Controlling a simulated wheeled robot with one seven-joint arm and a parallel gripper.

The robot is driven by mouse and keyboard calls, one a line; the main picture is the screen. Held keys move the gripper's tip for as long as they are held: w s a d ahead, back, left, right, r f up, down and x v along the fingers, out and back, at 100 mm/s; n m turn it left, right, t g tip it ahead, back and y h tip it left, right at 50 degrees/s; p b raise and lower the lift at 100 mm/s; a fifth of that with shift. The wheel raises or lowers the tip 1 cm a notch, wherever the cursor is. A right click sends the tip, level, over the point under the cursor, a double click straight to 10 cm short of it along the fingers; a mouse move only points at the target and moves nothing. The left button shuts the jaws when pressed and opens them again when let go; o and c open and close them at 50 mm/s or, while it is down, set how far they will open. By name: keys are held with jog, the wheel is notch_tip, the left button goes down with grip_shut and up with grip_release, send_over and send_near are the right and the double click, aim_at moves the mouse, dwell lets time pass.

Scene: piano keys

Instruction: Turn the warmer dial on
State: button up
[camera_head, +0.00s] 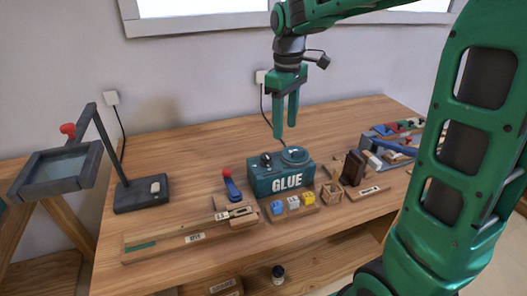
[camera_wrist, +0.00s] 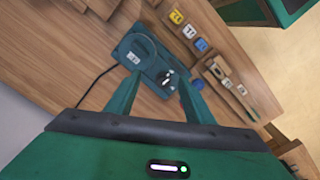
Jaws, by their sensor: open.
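The teal glue warmer (camera_head: 262,184), a box with "GLUE" on its front, sits on the workbench. Its round plate (camera_head: 297,157) is at the top right, and a small dark dial (camera_head: 266,160) is at the top left. My gripper (camera_head: 285,130) points down above the warmer, open and empty, with its fingertips apart from it. In the wrist view the warmer (camera_wrist: 151,64) lies beyond my gripper (camera_wrist: 160,82), and the dial (camera_wrist: 168,77) shows between the fingertips. The dial's exact setting is too small to read.
Blue, white and yellow labelled blocks (camera_head: 293,203) stand in front of the warmer. A blue tool with a red knob (camera_head: 230,185) is to its left, and a lamp-like magnifier stand (camera_head: 140,193) farther left. A dark-brown block (camera_head: 353,168) stands right. Bare wood lies behind.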

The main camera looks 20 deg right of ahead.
aim_at(266, 155)
jog(key=w+a+n, duration=0.2)
jog(key=w+a, duration=0.1)
jog(key=a, duration=0.1)
notch_tip(266, 155, down, 11)
jog(key=shift+w, duration=0.15)
jog(key=c, duration=1)
